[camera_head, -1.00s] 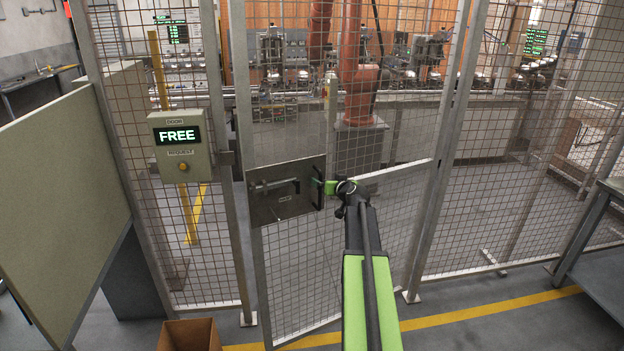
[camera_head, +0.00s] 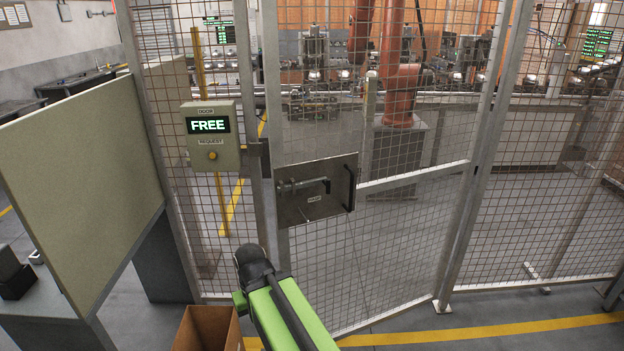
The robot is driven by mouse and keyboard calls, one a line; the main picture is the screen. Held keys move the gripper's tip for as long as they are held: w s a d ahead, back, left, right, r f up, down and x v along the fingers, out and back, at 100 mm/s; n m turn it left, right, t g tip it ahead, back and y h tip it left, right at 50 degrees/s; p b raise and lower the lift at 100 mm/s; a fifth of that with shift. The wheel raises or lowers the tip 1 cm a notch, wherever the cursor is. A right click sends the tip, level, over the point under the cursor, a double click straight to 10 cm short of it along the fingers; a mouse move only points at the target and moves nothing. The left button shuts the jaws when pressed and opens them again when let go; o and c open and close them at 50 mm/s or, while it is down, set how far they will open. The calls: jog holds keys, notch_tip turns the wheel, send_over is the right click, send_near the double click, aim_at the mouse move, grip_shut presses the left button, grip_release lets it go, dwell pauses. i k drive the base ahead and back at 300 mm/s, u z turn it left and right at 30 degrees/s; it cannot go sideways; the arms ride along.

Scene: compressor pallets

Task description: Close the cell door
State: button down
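The mesh cell door (camera_head: 410,180) is hinged at its right post and stands ajar, with its lower rail angled toward me. Its dark lock plate (camera_head: 316,205) lies close beside the left post (camera_head: 263,190); the exact gap there is unclear. The plate carries a grey bolt lever (camera_head: 303,186) and a dark upright handle (camera_head: 349,187) at its right edge. My gripper (camera_head: 239,300) is low in front of the left post, apart from the door handle. Only a green part of it shows beside my dark wrist, so its fingers are hidden.
A door box (camera_head: 208,170) reading FREE, with a REQUEST button (camera_head: 213,156), hangs left of the door. A cardboard box (camera_head: 207,335) stands on the floor below my gripper. A beige panel (camera_head: 85,180) is at left. Floor right of my arm is clear to the yellow line (camera_head: 480,331).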

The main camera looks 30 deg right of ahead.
aim_at(294, 208)
jog(key=z, duration=0.05)
jog(key=k, duration=0.4)
jog(key=u, duration=0.9)
jog(key=i, duration=0.75)
jog(key=z, duration=0.05)
